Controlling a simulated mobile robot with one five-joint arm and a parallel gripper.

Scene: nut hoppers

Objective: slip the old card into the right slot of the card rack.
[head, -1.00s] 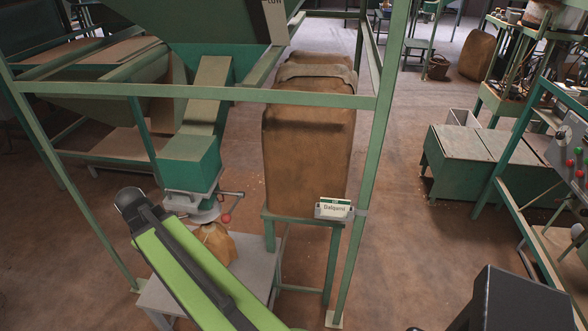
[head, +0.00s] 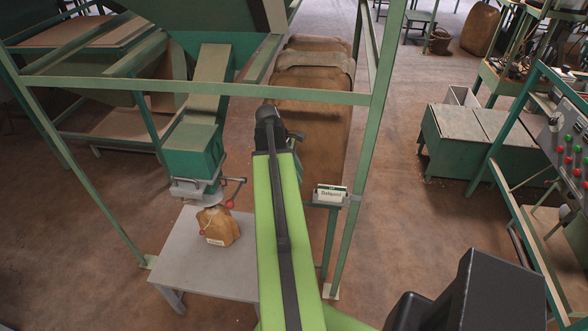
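A small card rack (head: 331,196) with a pale front is fixed at the green post, by the corner of a stand. A white card with a green top edge and dark lettering shows in it. I cannot make out its separate slots. My green arm rises through the middle of the view and ends in a dark joint to the left of the rack. No loose old card can be told apart.
A green frame post (head: 362,150) stands beside the rack. A large brown sack (head: 318,110) is behind my arm. A small labelled bag (head: 217,226) sits on a grey table (head: 190,262) under a hopper spout (head: 193,150). A control panel (head: 568,140) is at the right.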

